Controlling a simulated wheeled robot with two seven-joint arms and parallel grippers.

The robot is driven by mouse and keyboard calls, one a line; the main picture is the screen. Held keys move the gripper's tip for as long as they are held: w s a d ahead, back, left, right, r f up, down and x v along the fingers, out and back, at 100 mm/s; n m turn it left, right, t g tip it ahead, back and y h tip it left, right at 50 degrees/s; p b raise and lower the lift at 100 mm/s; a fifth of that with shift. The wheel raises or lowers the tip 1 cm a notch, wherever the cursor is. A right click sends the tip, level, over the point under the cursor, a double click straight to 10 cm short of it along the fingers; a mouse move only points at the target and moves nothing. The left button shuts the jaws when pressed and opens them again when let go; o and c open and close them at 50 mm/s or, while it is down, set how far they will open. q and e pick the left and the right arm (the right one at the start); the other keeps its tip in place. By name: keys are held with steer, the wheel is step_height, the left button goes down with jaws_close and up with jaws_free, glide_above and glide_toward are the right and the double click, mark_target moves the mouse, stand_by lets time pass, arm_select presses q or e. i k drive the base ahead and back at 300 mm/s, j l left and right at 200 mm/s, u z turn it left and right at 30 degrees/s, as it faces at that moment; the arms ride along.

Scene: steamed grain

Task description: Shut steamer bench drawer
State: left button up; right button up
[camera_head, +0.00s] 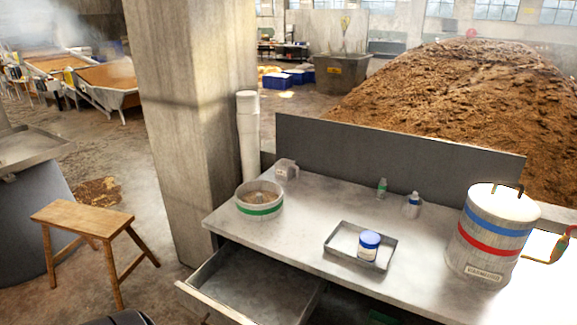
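The steamer bench (310,215) has a pale grey top and a dark back panel. Its drawer (205,302) is pulled out at the bench's left front, below the top. The drawer's inside shows as a bare grey floor, and I see nothing lying in it. The lower right part of the drawer front is cut off by the picture's bottom edge. Neither of my grippers shows in the head view.
On the bench stand a round green-banded pan (259,200), a tray (335,262) with a blue-lidded jar (368,246), small bottles (412,205) and a large striped canister (490,235). A wooden stool (85,220) stands left of the drawer, beyond open floor. A concrete pillar (190,110) rises behind.

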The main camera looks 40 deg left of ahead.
mark_target(240, 284)
steer(key=u, duration=1.95)
